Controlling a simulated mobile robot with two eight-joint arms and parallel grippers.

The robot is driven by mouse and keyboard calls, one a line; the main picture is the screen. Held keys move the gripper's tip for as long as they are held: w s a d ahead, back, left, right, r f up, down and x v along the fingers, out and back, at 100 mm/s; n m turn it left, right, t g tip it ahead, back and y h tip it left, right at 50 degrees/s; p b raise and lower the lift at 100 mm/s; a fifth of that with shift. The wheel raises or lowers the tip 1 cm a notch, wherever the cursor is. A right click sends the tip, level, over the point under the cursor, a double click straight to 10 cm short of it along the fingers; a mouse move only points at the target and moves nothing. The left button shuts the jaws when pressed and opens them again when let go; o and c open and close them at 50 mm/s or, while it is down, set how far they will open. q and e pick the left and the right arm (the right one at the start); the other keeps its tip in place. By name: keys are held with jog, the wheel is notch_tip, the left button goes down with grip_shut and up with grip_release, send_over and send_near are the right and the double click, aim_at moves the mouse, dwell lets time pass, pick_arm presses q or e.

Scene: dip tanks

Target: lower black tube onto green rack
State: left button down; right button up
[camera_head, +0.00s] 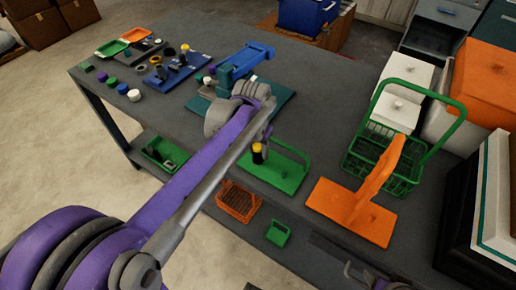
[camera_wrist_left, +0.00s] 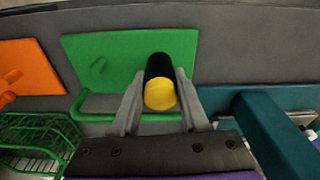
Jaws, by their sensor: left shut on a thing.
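My left gripper (camera_head: 263,144) is shut on the black tube (camera_head: 257,158), which has a yellow cap. The tube stands roughly upright between the fingers over the left part of the green rack (camera_head: 286,178), a flat green board with a green handle. In the left wrist view, the tube (camera_wrist_left: 159,66) shows between the fingers (camera_wrist_left: 160,100), with its yellow cap facing the camera and the green rack (camera_wrist_left: 120,50) behind it. A small green peg shows on the board, left of the tube. I cannot tell whether the tube touches the rack.
An orange rack (camera_head: 340,222) and a green wire basket (camera_head: 357,160) stand to the right. A teal stand (camera_head: 285,95) is close behind the gripper. A blue board (camera_head: 180,68) and several caps are at the far left. Grey parts at the bottom edge are unclear.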

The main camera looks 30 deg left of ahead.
pick_arm(q)
jog(key=shift+f, duration=0.45)
pick_arm(e)
jog(key=shift+f, duration=0.3)
pick_arm(q)
grip_release()
dwell(0.5)
jog(key=shift+r+p, duration=2.4)
jog(key=shift+r, duration=1.65)
pick_arm(e)
notch_tip(320, 180, up, 6)
jog(key=w, duration=0.1)
jog(key=shift+w+r, duration=0.2)
jog(key=shift+w, duration=0.15)
